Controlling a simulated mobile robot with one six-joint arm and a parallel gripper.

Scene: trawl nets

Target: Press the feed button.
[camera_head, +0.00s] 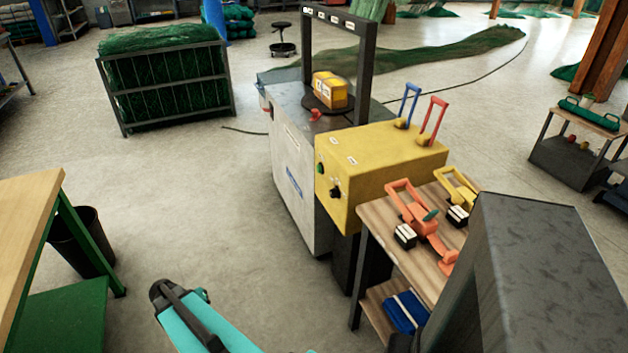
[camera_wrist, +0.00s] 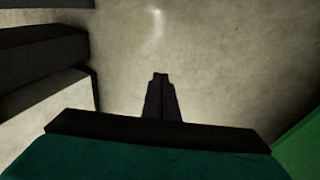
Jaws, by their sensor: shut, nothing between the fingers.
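A yellow control box (camera_head: 385,155) stands at the centre of the head view. Its left-facing side carries a round green button (camera_head: 320,168) and a black knob (camera_head: 336,193) below it. No readable label shows which is the feed button. A blue lever (camera_head: 410,100) and a red lever (camera_head: 435,115) stand on its top. My gripper (camera_wrist: 160,78) shows in the wrist view with its dark fingers together and empty, against bare floor. The control box is not recognisable in that view. In the head view my teal arm is at the bottom, below and left of the box.
A grey machine (camera_head: 292,165) with a dark frame and a yellow block (camera_head: 330,90) adjoins the box. A wooden table (camera_head: 385,255) with orange and yellow tools is to the right. A workbench (camera_head: 25,215) and a dark bin (camera_head: 80,240) are left. Floor between is clear.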

